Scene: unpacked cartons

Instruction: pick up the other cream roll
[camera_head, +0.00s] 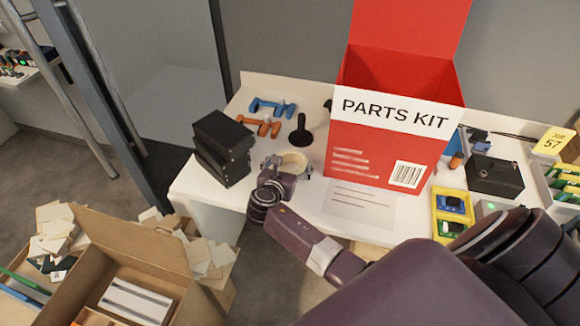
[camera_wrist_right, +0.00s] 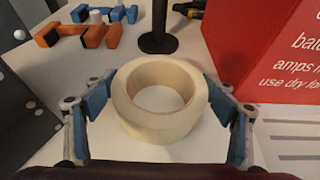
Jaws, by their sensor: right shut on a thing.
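A cream roll (camera_head: 296,171), a wide ring with an open centre, lies flat on the white table, left of the red box. My right gripper (camera_head: 289,166) is at the roll, with one finger on each side of it. In the right wrist view the roll (camera_wrist_right: 155,130) sits between the blue-padded fingers of the gripper (camera_wrist_right: 161,88). The right finger touches its side and the left finger is close against it. My left gripper is not in view.
The red PARTS KIT box (camera_head: 375,150) stands close right of the roll. Stacked black boxes (camera_head: 222,150) are on the left. A black stand (camera_head: 300,134) and orange and blue parts (camera_head: 262,127) lie behind. A printed sheet (camera_head: 357,205) lies in front of the box.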

